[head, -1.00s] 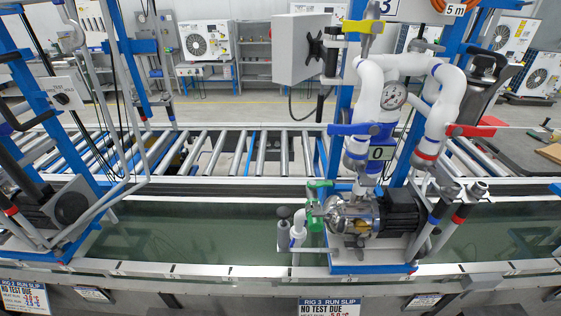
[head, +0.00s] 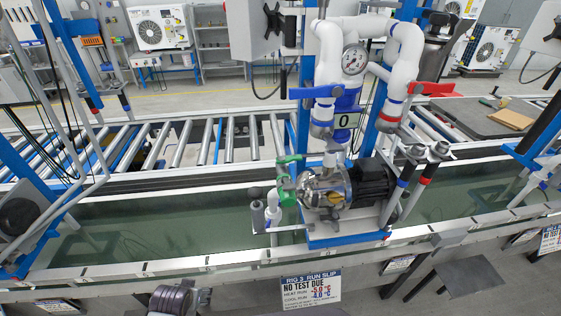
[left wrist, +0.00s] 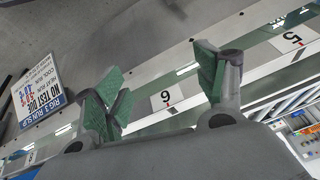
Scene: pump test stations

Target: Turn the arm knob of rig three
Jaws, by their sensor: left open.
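Rig three stands at the centre of the head view, with its slip (head: 311,290) reading "Rig 3 run slip, no test due" in front. It has white lagged pipes (head: 329,55), a gauge (head: 355,59), a blue lever (head: 316,92), a red lever (head: 431,89), a green-handled valve (head: 285,182) and a pump (head: 325,188). A grey box (head: 262,35) is mounted at its upper left. I cannot make out a knob marked arm. My left gripper (left wrist: 158,68) is open and empty in the left wrist view, near the slip (left wrist: 40,98).
A green-tinted trough (head: 160,236) with a metal rim runs under the rig. A roller conveyor (head: 200,145) lies behind it. Neighbouring rigs stand at left and right. A dark mat (head: 490,118) holds a cardboard piece. Grey floor lies in front.

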